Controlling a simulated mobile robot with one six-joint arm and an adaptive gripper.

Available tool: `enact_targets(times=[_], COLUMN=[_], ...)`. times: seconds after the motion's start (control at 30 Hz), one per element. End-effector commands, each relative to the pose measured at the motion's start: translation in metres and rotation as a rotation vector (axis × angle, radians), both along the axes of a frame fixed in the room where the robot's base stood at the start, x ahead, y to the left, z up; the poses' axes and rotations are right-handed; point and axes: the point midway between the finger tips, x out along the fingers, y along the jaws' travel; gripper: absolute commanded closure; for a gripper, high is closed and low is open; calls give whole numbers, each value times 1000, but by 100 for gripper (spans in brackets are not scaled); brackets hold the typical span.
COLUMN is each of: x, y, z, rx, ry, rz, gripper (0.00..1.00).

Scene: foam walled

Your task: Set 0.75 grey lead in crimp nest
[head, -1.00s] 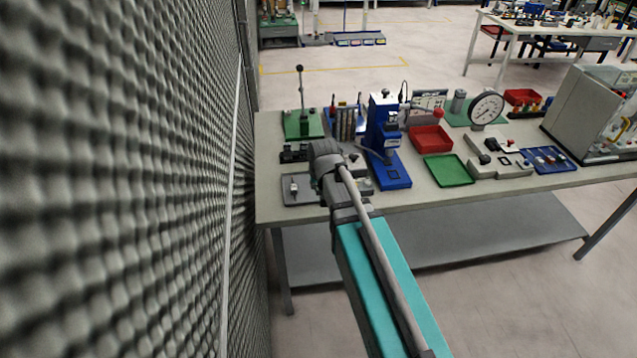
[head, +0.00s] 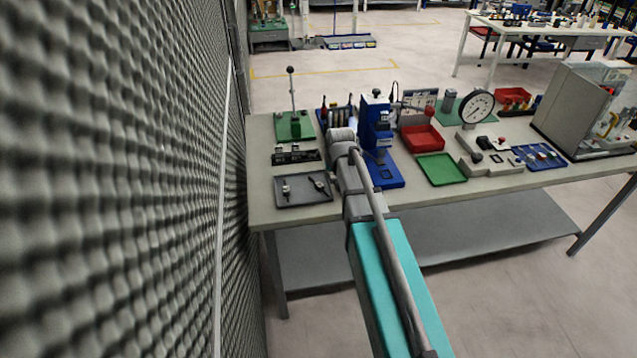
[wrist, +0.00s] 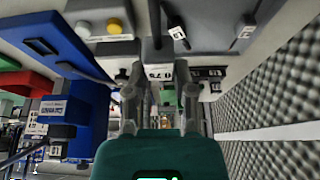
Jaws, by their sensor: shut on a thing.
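My gripper (wrist: 158,88) is shut on a grey lead (wrist: 157,72) whose small block carries a 0.75 label, upside down in the wrist view. In the head view my wrist hides the fingers and the lead. A blue press (head: 377,122) stands just right of my wrist; it also shows at the left of the wrist view (wrist: 77,60). A dark square recess (head: 385,174) is on its base; I cannot tell whether this is the crimp nest. Two other labelled leads (head: 287,190) (head: 319,184) lie on a grey tray (head: 303,201) left of my wrist.
A black fixture (head: 297,156) and a green-based lever tool (head: 294,127) stand behind the tray. A red bin (head: 422,138) and green tray (head: 442,169) are right of the press. A box with yellow and grey buttons (wrist: 100,24) is close by. A foam wall (head: 140,180) borders the left.

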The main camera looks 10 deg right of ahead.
Motion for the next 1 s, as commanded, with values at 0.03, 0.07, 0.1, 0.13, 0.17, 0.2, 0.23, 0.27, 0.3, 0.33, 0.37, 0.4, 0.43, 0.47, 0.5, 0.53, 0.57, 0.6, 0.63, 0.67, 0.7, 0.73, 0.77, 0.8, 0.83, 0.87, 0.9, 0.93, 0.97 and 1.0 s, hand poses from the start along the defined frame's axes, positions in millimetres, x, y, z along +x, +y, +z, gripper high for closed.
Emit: enact_targets(times=[0.03,0.07,0.1,0.13,0.17,0.2,0.23,0.27,0.3,0.33,0.37,0.4,0.43,0.47,0.5,0.53,0.57,0.6,0.63,0.67,0.7,0.73,0.77,0.8,0.83,0.87,0.9,0.93,0.97,1.0], x=[13,17,23,27,31,37,40,44,49,52,56,59,62,64,68,70,72,74,76,77,78,80,80,81,81,82,83,83,83,83], y=[-16,-24,-34,-42,-51,-61,-70,-78,-90,-98,-106,-117,-125,-132,-142,-148,-155,-164,-170,-175,-181,-186,-191,-193,-196,-199,-203,-206,-205,-206], z=[-5,-6,-8,-9,-10,-12,-13,-14,-16,-17,-18,-19,-20,-21,-23,-23,-24,-25,-26,-26,-27,-28,-28,-28,-28,-29,-29,-29,-29,-29], rx=[0,0,0,0,1,1,1,1,0,1,1,2,2,0,1,0,0,2,1,1,1,1,1,0,0,0,0,0,0,0], ry=[1,1,1,1,1,1,1,1,1,1,1,0,0,0,-1,-1,-2,-3,-3,-4,-4,-4,-5,-5,-5,-6,-6,-6,-7,-7], rz=[-5,-4,-4,-4,-5,-5,-5,-5,-4,-5,-4,-5,-4,-3,-4,-3,-2,-4,-3,-2,-2,-3,-2,0,0,0,-1,-1,0,0], gripper=[100,100,100,100,100,100,100,100,100,100,100,100,100,100,100,100,100,100,100,100,100,100,100,100,100,100,100,100,100,100])
